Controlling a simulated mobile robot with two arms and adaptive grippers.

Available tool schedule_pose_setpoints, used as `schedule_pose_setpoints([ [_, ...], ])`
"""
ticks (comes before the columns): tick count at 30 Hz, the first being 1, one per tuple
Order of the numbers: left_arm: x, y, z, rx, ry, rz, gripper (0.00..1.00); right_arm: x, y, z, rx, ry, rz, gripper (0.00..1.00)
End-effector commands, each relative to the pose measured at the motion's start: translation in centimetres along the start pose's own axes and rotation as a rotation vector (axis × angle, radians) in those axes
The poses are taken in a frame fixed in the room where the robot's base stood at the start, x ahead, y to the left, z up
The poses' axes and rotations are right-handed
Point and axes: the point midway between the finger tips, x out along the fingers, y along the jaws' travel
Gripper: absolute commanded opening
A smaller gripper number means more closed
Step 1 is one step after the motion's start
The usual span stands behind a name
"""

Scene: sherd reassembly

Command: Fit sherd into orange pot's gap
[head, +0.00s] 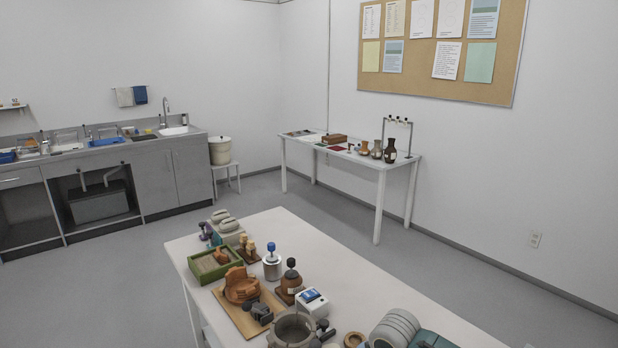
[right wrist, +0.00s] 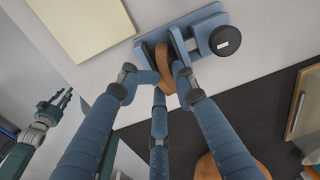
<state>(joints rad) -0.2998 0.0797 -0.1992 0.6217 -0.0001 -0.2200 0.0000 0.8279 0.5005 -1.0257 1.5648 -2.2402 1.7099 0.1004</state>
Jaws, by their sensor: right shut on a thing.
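The orange pot (head: 238,291) sits on a wooden board (head: 232,312) on the near table, with an uneven broken-looking rim. Its gap is too small to make out. My right gripper (right wrist: 163,72) is shut on an orange-brown piece (right wrist: 164,62), likely the sherd, seen in the right wrist view. The piece is at a blue block with a black knob (right wrist: 225,40); whether it still rests there, I cannot tell. In the head view neither gripper shows. In the right wrist view a teal arm with dark prongs (right wrist: 62,97), apparently my left gripper, is at the left.
A green tray (head: 202,276) with brown pieces lies beside the pot. A grey ring-shaped vessel (head: 292,330), jars with dark knobs and a white device (head: 312,303) crowd the table (head: 385,285). A pale board (right wrist: 82,28) lies near the blue block.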

Motion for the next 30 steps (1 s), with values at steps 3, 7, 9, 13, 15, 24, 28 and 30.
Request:
schedule_pose_setpoints([
  [3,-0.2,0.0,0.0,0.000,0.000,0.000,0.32,-0.3,0.1,0.0,-0.002,-0.001,0.003,0.07],
  [7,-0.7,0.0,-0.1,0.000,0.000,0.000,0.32,-1.0,0.1,0.1,-0.002,-0.002,0.002,0.07],
  [9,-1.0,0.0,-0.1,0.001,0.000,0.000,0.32,-1.5,0.1,0.1,-0.002,-0.003,0.002,0.07],
  [13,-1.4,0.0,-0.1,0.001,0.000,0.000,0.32,-2.3,0.0,0.1,-0.002,-0.004,0.002,0.07],
  [15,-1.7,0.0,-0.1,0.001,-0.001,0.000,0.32,-2.8,0.0,0.1,-0.003,-0.004,0.002,0.07],
  [24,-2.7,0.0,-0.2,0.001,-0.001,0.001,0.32,-4.5,0.0,0.0,-0.002,-0.004,0.001,0.07],
  [28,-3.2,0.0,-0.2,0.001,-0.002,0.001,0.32,-5.3,-0.1,0.0,-0.002,-0.004,0.002,0.07],
  [30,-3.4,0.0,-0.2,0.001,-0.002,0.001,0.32,-5.8,-0.1,-0.1,-0.002,-0.004,0.002,0.07],
])
